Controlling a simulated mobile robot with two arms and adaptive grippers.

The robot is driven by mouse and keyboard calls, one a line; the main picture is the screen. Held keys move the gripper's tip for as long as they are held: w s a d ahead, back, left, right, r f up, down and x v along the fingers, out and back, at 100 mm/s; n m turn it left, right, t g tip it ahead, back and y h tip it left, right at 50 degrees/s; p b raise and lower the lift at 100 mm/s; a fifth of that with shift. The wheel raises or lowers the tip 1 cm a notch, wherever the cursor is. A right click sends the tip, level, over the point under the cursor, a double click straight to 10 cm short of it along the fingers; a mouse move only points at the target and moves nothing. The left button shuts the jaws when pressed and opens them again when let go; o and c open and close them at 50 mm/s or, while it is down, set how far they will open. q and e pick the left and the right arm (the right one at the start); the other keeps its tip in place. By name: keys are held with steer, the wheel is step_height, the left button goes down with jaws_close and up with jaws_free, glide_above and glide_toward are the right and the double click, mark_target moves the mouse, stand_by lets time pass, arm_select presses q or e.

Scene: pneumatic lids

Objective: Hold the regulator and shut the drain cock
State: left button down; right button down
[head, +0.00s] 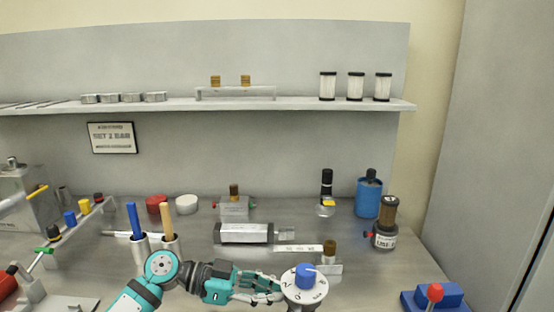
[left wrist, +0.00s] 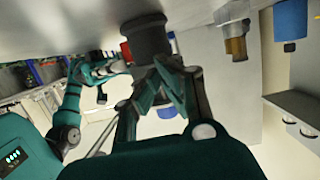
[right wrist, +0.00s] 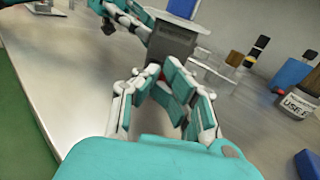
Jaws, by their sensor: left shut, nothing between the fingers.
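The regulator has a blue knob (head: 305,272) on a pale marked dial and stands at the front of the bench in the head view. Its grey body shows in the right wrist view (right wrist: 172,45) and as a dark cylinder in the left wrist view (left wrist: 147,38). My left gripper (head: 278,290) is shut and empty, its fingertips close beside the regulator; contact cannot be told. My right gripper (right wrist: 165,88) is open, its fingers just short of the regulator body. A small red part, possibly the drain cock (right wrist: 161,75), shows low on the body between the right fingers.
Behind the regulator are a brass-topped block (head: 328,262), a silver cylinder (head: 244,233) and a labelled filter jar (head: 386,225). A blue block with a red knob (head: 434,293) is at the front right.

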steer(key=shift+w+d, duration=0.1)
steer(key=shift+d, duration=0.05)
steer(key=shift+w+d+r, duration=0.1)
steer(key=shift+w+d, duration=0.1)
steer(key=shift+d, duration=0.05)
steer(key=shift+w+d, duration=0.15)
steer(key=shift+d, duration=0.05)
stand_by(0.7)
steer(key=shift+w+d+r, duration=0.1)
steer(key=shift+d+r, duration=0.05)
steer(key=shift+r, duration=0.15)
steer(key=shift+v, duration=3)
steer(key=shift+r, duration=0.1)
